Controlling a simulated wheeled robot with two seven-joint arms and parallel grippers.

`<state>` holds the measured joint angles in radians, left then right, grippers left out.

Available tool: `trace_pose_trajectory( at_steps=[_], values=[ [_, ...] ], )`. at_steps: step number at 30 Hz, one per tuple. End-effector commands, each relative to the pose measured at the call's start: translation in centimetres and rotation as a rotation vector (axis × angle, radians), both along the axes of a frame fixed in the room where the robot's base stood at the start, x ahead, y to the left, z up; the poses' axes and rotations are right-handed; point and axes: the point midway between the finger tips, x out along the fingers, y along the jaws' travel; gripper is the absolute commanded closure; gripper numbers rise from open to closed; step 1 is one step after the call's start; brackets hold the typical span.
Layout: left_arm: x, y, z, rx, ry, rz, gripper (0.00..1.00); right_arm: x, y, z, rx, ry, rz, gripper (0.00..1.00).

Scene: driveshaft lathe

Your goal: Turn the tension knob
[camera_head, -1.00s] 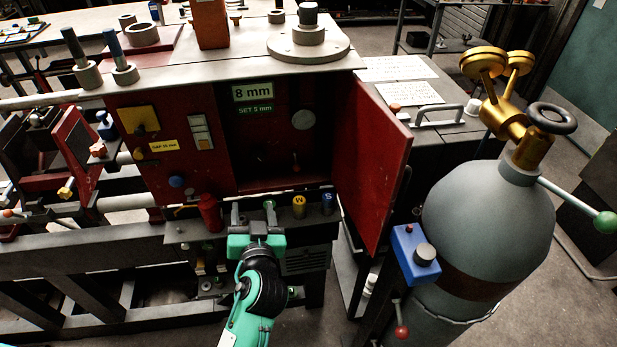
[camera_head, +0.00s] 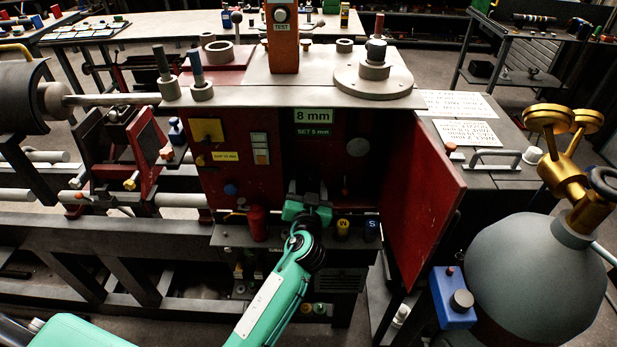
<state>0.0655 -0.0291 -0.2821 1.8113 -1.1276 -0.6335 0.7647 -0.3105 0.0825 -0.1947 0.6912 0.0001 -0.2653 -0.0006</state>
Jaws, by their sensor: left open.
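No knob is labelled tension that I can read. The red lathe cabinet stands open, with its red door (camera_head: 422,205) swung to the right. Inside are a grey round disc (camera_head: 358,147) on the back wall and a small dark-red knob or lever tip (camera_head: 345,192) below it. Above are the signs "8 mm" (camera_head: 313,116) and "SET 5 mm" (camera_head: 313,132). My green left gripper (camera_head: 308,190) is open at the lower front of the cabinet opening, left of and below the disc. It appears empty; its fingertips are dark and hard to see. My right gripper is out of view.
A red bottle (camera_head: 258,224) stands left of my gripper, yellow "W" (camera_head: 342,229) and blue "S" (camera_head: 371,230) pieces right. A blue box with a grey knob (camera_head: 461,299) and a grey tank (camera_head: 530,275) stand at the right. A blue button (camera_head: 230,190) is on the left panel.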

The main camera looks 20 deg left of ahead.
Motion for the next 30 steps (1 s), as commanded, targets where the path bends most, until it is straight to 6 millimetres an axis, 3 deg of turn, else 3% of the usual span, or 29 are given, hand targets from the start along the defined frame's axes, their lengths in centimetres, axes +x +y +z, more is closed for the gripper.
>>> trace_pose_trajectory(
  at_steps=[6,15,22,30],
  values=[
    [1.7,0.5,0.0,0.0,0.0,-0.001,0.41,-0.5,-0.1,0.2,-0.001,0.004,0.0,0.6],
    [1.9,0.5,0.0,-0.001,0.0,-0.001,0.41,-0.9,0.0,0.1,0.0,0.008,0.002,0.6],
    [1.9,0.5,0.0,0.0,0.0,-0.001,0.85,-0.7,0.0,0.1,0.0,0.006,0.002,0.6],
    [1.9,0.5,0.0,0.018,0.006,-0.001,0.86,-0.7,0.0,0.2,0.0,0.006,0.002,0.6]
  ],
)
